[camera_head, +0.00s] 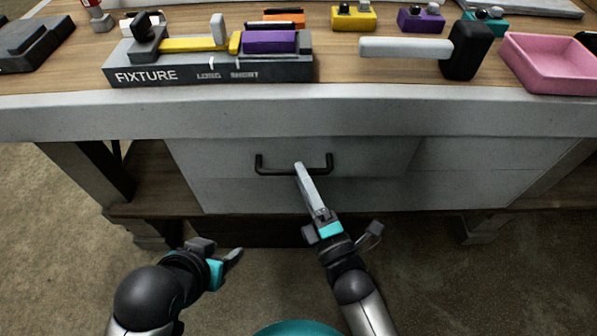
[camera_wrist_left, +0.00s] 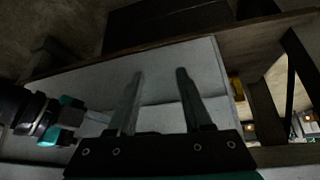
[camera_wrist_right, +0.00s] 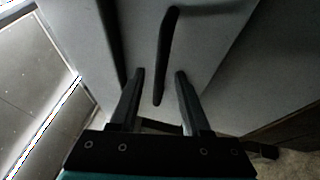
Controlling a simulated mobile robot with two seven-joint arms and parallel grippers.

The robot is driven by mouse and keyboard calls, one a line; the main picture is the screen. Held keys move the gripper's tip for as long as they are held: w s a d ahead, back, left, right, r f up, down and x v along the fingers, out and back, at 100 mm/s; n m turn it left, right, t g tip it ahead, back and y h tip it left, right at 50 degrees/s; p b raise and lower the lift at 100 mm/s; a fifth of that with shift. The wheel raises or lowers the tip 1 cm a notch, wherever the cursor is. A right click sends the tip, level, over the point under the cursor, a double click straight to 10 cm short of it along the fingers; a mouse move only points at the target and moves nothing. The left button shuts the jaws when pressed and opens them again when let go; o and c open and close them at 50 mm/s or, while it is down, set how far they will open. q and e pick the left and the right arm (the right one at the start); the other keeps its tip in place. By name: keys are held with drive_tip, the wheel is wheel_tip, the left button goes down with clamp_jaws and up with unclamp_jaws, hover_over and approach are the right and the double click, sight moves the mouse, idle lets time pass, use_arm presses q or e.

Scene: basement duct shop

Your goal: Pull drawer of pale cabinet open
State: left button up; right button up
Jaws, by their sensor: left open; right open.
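The pale cabinet (camera_head: 480,180) stands under the workbench. Its drawer front (camera_head: 220,160) bears a black bar handle (camera_head: 272,172), and no clear gap shows around that front. My right gripper (camera_head: 300,168) is open, its fingertips at the middle of the handle. In the right wrist view the handle (camera_wrist_right: 167,45) runs from ahead of the fingers to between the two tips; whether they touch it is unclear. My left gripper (camera_head: 234,256) is open and empty, low and to the left, apart from the cabinet. In the left wrist view its fingers (camera_wrist_left: 158,75) show against a pale panel.
The bench top's thick grey front edge (camera_head: 300,115) overhangs the drawer. On top are a grey fixture (camera_head: 210,72), a mallet-like tool (camera_head: 405,47), a pink tray (camera_head: 552,65) and several small coloured blocks. A dark bench leg (camera_head: 85,170) stands left of the cabinet.

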use_arm(q)
drive_tip(key=shift+w+d+f+t+h+b, duration=0.1)
drive_tip(key=shift+w+d+t+h+b, duration=0.25)
drive_tip(key=shift+w+d+t, duration=0.45)
use_arm(e)
drive_tip(key=shift+x, duration=1.2)
use_arm(q)
drive_tip(key=shift+s, duration=0.1)
use_arm(e)
clamp_jaws()
